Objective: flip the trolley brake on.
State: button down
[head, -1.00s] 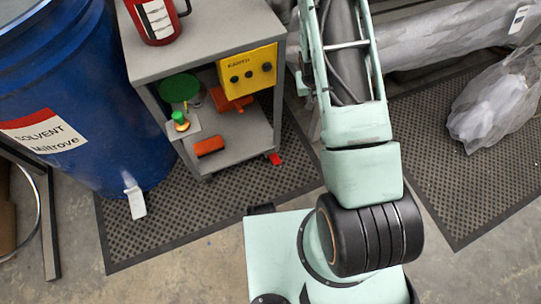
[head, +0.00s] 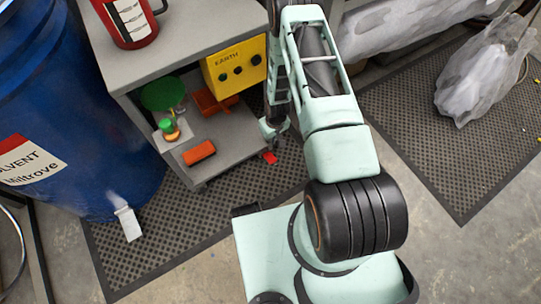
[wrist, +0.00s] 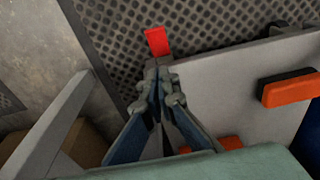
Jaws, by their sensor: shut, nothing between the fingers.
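The grey trolley (head: 218,146) stands left of my arm, with a top and a lower shelf. Its brake appears to be the small red tab (head: 270,157) low at its right front corner, over the black mat; it also shows in the wrist view (wrist: 158,42). My gripper (head: 269,139) is beside that corner, just above the tab in the head view. In the wrist view my gripper (wrist: 156,70) is shut and empty, its tips close to the near end of the tab. I cannot tell whether they touch.
A blue solvent drum (head: 70,130) stands left of the trolley. A red can (head: 128,20) is on its top; a yellow box (head: 236,65) and an orange block (head: 199,152) are at its shelf level. Wrapped grey material (head: 470,85) lies at right.

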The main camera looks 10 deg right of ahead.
aim_at(271, 159)
jog(key=shift+f, duration=0.1)
notch_tip(271, 159, down, 12)
jog(key=b, duration=0.4)
jog(key=shift+w+f, duration=0.15)
jog(key=shift+f, duration=0.1)
jog(key=shift+s+f+b, duration=0.25)
jog(key=shift+f+b, duration=0.15)
jog(key=shift+f, duration=0.05)
